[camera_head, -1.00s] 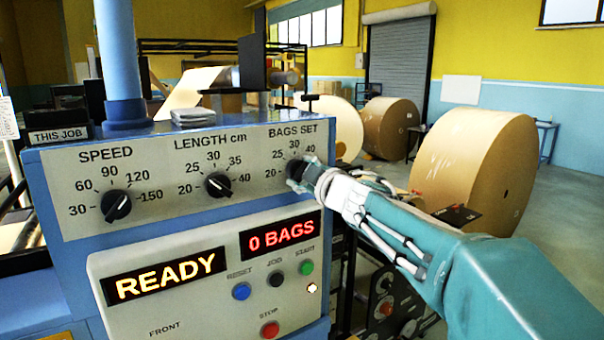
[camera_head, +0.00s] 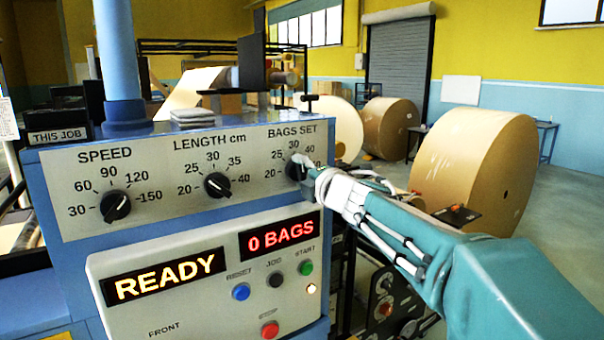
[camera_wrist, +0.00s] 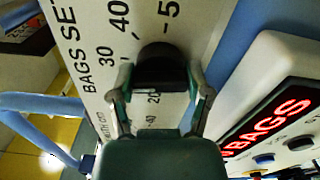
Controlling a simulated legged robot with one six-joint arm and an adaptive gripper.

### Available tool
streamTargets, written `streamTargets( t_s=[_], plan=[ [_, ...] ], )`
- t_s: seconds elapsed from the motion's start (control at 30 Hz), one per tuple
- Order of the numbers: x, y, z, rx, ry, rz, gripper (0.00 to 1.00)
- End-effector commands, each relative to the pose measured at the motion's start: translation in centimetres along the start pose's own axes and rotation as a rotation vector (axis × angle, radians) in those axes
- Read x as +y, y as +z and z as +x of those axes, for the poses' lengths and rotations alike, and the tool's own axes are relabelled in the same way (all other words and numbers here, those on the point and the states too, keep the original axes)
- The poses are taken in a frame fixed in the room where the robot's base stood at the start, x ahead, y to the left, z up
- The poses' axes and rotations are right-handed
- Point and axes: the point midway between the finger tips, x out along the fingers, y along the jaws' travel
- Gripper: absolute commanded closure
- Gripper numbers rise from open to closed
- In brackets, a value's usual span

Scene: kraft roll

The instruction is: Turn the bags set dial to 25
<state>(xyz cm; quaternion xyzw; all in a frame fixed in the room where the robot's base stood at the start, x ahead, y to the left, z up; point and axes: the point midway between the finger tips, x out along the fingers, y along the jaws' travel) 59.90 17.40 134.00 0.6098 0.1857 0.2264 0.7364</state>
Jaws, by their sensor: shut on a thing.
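The BAGS SET dial (camera_head: 292,172) is a black knob at the right end of the grey dial panel. Printed numbers circle it, with 20, 25, 30 and 40 readable in the head view. My gripper (camera_head: 303,164) reaches it from the right and covers part of the knob and the lower right of its scale. In the wrist view my gripper (camera_wrist: 163,82) has one finger on each side of the black knob (camera_wrist: 160,62) and is shut on it. I cannot tell which number the pointer marks.
The SPEED dial (camera_head: 116,206) and LENGTH dial (camera_head: 217,185) sit to the left. Below are a READY display (camera_head: 165,276), a 0 BAGS display (camera_head: 279,237) and several push buttons, including a red one (camera_head: 269,330). Large kraft rolls (camera_head: 470,165) stand behind on the right.

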Motion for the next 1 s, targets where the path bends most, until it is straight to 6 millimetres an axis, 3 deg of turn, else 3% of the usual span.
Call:
streamTargets(
  t_s=[0.5, 1.0],
  plan=[
    [-0.66, -0.20, 0.13, 0.007, -0.011, -0.431, 0.83],
    [-0.71, -0.18, 0.14, 0.008, -0.011, -0.592, 0.84]
  ],
)
